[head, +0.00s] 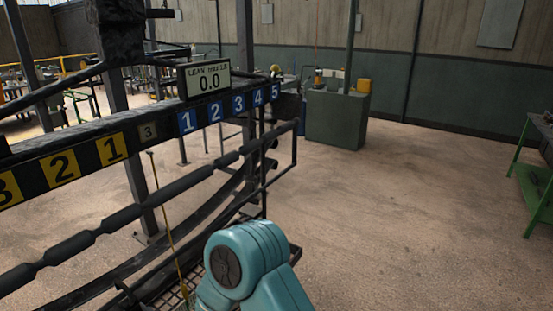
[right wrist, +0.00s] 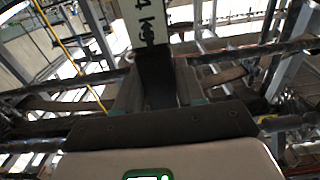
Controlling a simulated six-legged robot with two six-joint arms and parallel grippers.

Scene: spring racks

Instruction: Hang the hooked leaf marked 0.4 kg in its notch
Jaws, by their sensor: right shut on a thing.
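In the right wrist view my right gripper (right wrist: 158,92) is shut on a dark flat strip, the leaf (right wrist: 155,68). A pale label (right wrist: 148,22) on it is cut off by the top edge; "4 kg" is readable. The leaf's hook is not visible. I cannot make out individual notches. My right gripper and the leaf do not show in the head view. My left gripper is in neither view.
A thin yellow rod or cord (head: 168,228) slopes down before the rack. Dark bars cross behind the leaf in the wrist view. Open floor (head: 400,210) lies right, with a green-legged table (head: 535,175) and a grey-green cabinet (head: 337,118).

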